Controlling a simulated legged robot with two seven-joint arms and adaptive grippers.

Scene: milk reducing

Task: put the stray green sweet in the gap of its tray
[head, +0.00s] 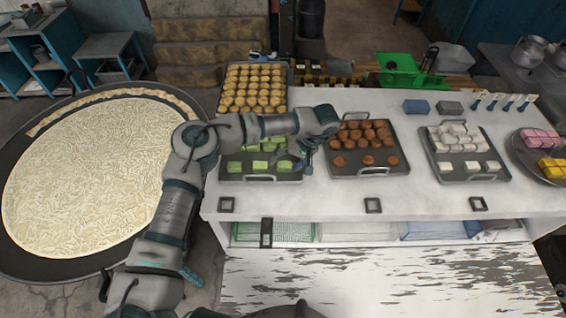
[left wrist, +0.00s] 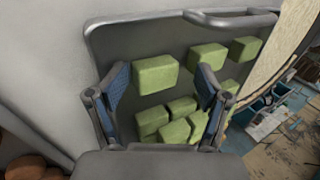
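The green sweets' dark tray (head: 228,177) stands on the white counter, partly hidden by my left arm. A row of green sweets (head: 260,166) shows along its front, with more behind. My left gripper (head: 303,160) is over the tray's right side, pointing down. In the left wrist view its fingers (left wrist: 162,72) are spread, with a green block (left wrist: 155,74) appearing between the tips; no grip shows. Several other green blocks (left wrist: 207,56) lie on the tray (left wrist: 125,35). I cannot tell which sweet is the stray one. My right gripper is not in view.
A tray of brown sweets (head: 336,172) stands close to the right of the gripper. Farther right are a tray of white sweets (head: 450,176) and a plate of pink and yellow ones. A tray of golden sweets (head: 254,84) is behind. The counter front (head: 330,203) is mostly clear.

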